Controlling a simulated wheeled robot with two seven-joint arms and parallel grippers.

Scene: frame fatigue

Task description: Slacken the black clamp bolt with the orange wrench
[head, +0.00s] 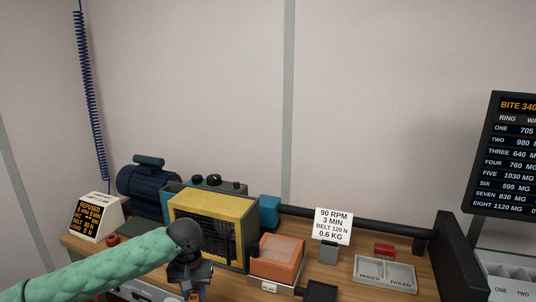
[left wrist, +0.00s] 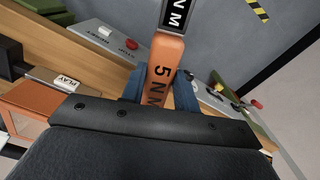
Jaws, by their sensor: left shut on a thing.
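The orange wrench (left wrist: 162,72) shows in the left wrist view as an orange handle marked 5 NM with a grey and black part marked NM above it. My left gripper (left wrist: 160,92) is shut on it, with a blue-grey finger on either side of the handle. In the head view my left gripper (head: 195,292) is at the bottom edge, in front of the yellow-framed machine, seen from behind. The wrench is mostly hidden there by my wrist. I cannot make out the black clamp bolt in either view. My right gripper is not in view.
The yellow-framed machine (head: 238,212) and a dark blue motor (head: 140,184) stand on the wooden bench. To the right are an orange box (head: 277,253), a sign card (head: 333,225) and a passed/failed tray (head: 385,276). A dark bar (head: 360,222) runs along the back.

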